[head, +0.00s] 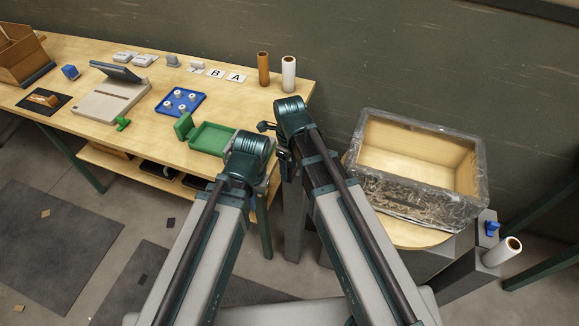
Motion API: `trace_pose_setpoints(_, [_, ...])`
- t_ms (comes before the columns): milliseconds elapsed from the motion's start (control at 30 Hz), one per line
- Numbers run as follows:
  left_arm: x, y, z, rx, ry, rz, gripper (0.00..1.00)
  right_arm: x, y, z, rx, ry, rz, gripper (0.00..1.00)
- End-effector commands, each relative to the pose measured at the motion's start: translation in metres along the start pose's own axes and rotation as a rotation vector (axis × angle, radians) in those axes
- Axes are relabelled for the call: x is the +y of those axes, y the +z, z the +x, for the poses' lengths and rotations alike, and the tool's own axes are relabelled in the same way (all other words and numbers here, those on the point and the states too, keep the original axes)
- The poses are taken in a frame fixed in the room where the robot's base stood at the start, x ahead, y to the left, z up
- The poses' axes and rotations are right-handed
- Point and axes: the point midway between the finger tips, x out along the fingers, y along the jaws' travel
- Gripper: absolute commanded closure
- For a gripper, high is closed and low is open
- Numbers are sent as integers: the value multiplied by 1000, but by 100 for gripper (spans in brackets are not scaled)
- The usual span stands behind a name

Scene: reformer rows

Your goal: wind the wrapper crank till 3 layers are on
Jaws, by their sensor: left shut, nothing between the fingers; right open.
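An open-topped wooden crate (420,160) wrapped in clear, wrinkled film stands on a round wooden turntable (402,232) at the right. A blue crank handle (492,228) sits on a grey post (484,217) at the turntable's right. A white film roll (502,252) on a grey arm is just below it. The number of film layers cannot be told. My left gripper (250,160) is shut and empty by the table's front right edge, its fingers mostly hidden by the wrist. My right gripper (275,140) is open and empty left of the crate, far from the crank.
The wooden table (60,90) at the left holds a green tray (212,138), a blue tray (180,102), a brown roll (263,68), a white roll (289,73) and a tablet stand (112,95). Dark mats (50,240) lie on the floor. A wall stands behind.

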Motion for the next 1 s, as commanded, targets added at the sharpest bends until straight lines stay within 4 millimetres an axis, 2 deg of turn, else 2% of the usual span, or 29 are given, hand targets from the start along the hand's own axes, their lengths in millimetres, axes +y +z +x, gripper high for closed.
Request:
trace_pose_setpoints(700, [-10, 6, -106, 0, 1, -1, 100, 0, 0, -106, 1, 1, 1, 38])
trace_pose_setpoints(833, [-11, 7, -121, 0, 1, -4, 100, 0, 0, -122, 1, 1, 1, 38])
trace_pose_setpoints(1000, [-12, 8, -130, 0, 2, -8, 100, 0, 0, -131, 1, 1, 1, 38])
